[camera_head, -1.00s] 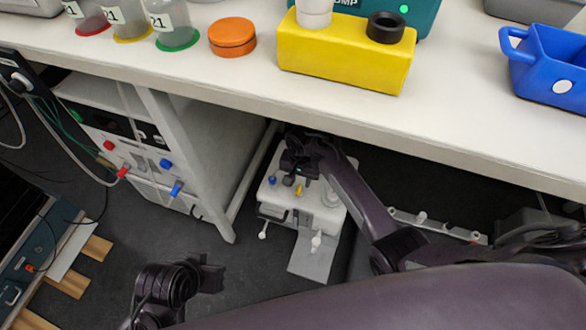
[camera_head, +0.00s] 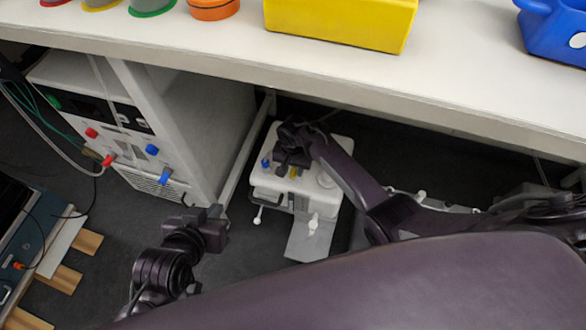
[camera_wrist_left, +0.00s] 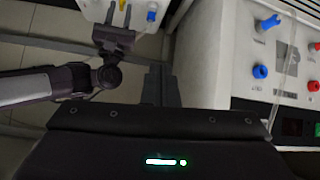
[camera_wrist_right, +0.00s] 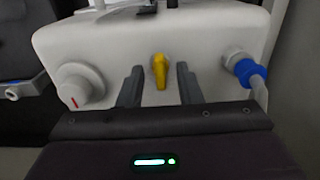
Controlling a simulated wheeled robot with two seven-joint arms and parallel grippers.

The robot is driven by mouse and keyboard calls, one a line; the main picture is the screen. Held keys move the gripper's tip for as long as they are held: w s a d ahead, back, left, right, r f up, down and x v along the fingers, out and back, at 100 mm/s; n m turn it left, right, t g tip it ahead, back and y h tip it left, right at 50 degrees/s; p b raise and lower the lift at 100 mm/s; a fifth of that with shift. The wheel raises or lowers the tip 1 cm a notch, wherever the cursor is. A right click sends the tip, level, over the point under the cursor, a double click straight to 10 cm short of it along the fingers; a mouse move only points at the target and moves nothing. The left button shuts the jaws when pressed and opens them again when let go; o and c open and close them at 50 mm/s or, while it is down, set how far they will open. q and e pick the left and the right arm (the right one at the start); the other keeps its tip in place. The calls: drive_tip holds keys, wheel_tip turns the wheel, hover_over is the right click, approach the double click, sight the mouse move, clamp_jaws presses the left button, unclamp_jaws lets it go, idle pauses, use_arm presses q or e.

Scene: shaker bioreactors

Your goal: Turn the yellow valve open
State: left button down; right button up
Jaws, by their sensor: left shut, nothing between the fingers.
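The yellow valve (camera_wrist_right: 160,70) is a small handle on the front of a white box (camera_wrist_right: 120,40), pointing down in the right wrist view. My right gripper (camera_wrist_right: 160,88) is open, with one finger on each side of the valve and visible gaps on both sides. In the head view the right gripper (camera_head: 290,158) hangs over the box under the bench and hides most of the valve (camera_head: 295,172). My left gripper (camera_head: 212,222) is shut and empty, left of the box; its closed fingers (camera_wrist_left: 162,85) show in the left wrist view.
A blue fitting (camera_wrist_right: 245,72) sits right of the valve and a white knob (camera_wrist_right: 78,87) left of it. The bench edge (camera_head: 400,108) overhangs the box. A white cabinet (camera_head: 185,120) with red and blue connectors stands left. Dark floor (camera_head: 240,260) is clear between.

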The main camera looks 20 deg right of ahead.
clamp_jaws()
idle(0.4)
drive_tip(key=shift+r+n+p, duration=0.15)
drive_tip(key=shift+n+p, duration=0.55)
drive_tip(key=shift+n, duration=0.2)
drive_tip(key=n+p, duration=0.1)
drive_tip(key=n, duration=0.2)
drive_tip(key=shift+p, duration=0.35)
drive_tip(key=n+p, duration=0.1)
drive_tip(key=n, duration=0.3)
drive_tip(key=shift+n, duration=0.4)
drive_tip(key=n, duration=0.4)
drive_tip(key=shift+n, duration=0.3)
use_arm(q)
drive_tip(key=s+a+f+g+y, duration=0.2)
drive_tip(key=s+a+f+g, duration=0.2)
drive_tip(key=s+a+g, duration=0.1)
drive_tip(key=shift+s+n+y, duration=0.3)
drive_tip(key=shift+s+y, duration=0.1)
drive_tip(key=shift+s, duration=0.2)
use_arm(e)
drive_tip(key=shift+n, duration=1.8)
